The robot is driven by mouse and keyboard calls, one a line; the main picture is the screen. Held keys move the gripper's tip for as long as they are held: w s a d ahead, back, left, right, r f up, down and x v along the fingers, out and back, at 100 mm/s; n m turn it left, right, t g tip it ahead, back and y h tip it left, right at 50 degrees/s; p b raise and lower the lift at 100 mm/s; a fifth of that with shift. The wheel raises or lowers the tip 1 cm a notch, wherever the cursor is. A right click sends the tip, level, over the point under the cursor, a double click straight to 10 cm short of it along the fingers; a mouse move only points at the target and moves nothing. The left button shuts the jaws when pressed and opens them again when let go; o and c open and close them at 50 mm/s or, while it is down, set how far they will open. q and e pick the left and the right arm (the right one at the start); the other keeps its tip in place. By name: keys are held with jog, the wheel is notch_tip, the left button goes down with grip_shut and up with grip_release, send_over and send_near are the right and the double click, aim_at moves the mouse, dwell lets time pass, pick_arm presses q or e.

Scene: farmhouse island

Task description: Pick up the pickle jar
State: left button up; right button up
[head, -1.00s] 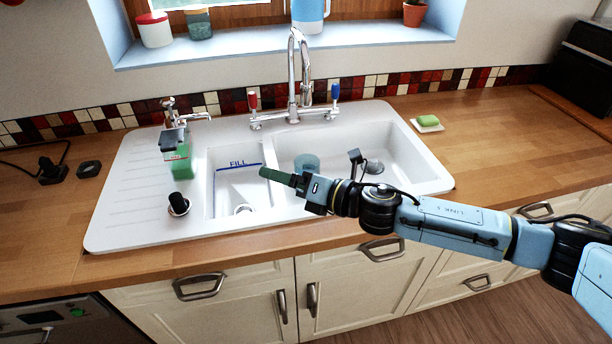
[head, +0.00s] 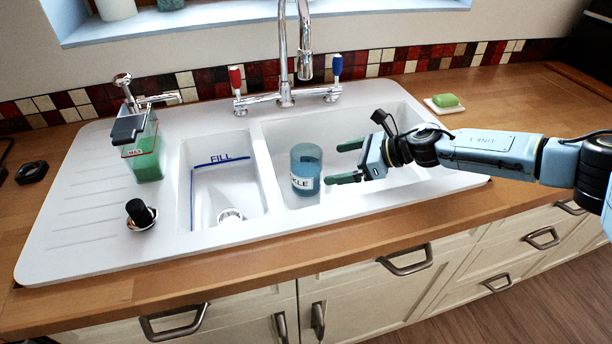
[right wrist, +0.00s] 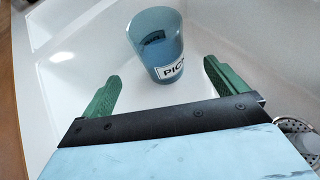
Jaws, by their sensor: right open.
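The pickle jar (head: 305,168) is a blue, see-through jar with a white label, standing in the right basin of the sink (head: 350,135). It also shows in the right wrist view (right wrist: 157,45), ahead of the fingers, with part of its label readable. My right gripper (head: 346,162) is open with green fingers, just right of the jar in the head view. In the right wrist view the right gripper (right wrist: 160,85) has one finger on each side, with the jar beyond and between them. I see no contact. My left gripper is not in view.
A divider separates the jar's basin from the left basin (head: 215,185) marked FILL. The tap (head: 285,75) rises behind the jar. A green soap dispenser (head: 143,160) and a black-topped plug (head: 141,214) are at left; green soap (head: 445,101) lies at right.

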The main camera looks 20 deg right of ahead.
aim_at(315, 172)
jog(key=shift+f, duration=0.95)
jog(key=shift+w+a+f, duration=0.15)
jog(key=shift+w+a, duration=0.1)
jog(key=shift+a, duration=0.05)
jog(key=shift+w+a+f, duration=0.25)
jog(key=shift+a, duration=0.15)
jog(key=b+x, duration=0.1)
jog(key=x, duration=0.4)
jog(key=shift+w, duration=0.1)
jog(key=shift+w+a+f, duration=0.1)
jog(key=shift+a+f, duration=0.05)
jog(key=shift+a, duration=0.1)
jog(key=c, duration=0.7)
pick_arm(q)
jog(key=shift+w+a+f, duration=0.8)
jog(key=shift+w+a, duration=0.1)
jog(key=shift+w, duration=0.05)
pick_arm(e)
jog(key=c, duration=0.8)
